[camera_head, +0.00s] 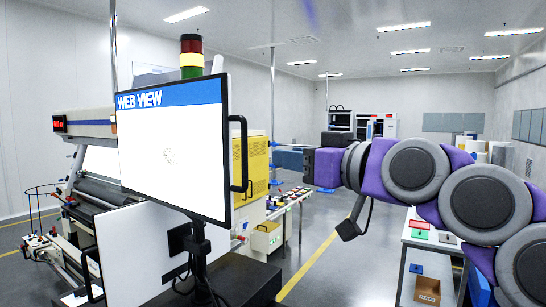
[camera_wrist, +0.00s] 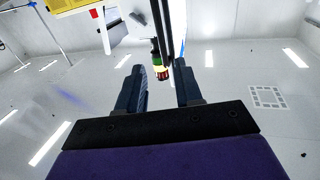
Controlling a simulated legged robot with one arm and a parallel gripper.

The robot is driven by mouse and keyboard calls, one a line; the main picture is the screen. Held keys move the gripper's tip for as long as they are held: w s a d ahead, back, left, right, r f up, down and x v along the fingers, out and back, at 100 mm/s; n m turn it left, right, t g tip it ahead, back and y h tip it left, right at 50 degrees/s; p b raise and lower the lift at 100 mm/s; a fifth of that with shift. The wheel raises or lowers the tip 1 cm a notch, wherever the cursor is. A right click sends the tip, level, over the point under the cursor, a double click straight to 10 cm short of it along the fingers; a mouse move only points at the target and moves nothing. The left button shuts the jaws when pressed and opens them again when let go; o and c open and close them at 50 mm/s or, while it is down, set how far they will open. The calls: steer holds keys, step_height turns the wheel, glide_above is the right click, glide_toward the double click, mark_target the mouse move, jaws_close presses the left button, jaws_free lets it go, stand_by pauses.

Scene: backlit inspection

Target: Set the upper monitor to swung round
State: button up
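The upper monitor (camera_head: 172,140) shows a white "WEB VIEW" screen with a blue header, on a dark pole mount. Its screen is angled toward the right of the head view. A black handle (camera_head: 240,155) runs down its right edge. In the wrist view a dark, thin upright edge (camera_wrist: 164,25), probably the monitor's, stands beyond the fingertips. My gripper (camera_head: 275,151) is right of the handle and apart from it. In the wrist view my gripper (camera_wrist: 161,78) has its two fingers spread with nothing between them.
A second white panel (camera_head: 140,245) with its own handle (camera_head: 90,275) sits below the monitor. A stack light (camera_head: 191,58) stands behind. A white table (camera_head: 430,240) stands right. The floor between is clear.

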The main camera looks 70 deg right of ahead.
steer(key=v, duration=0.3)
steer(key=shift+s+a, duration=0.1)
steer(key=shift+s, duration=0.15)
stand_by(0.4)
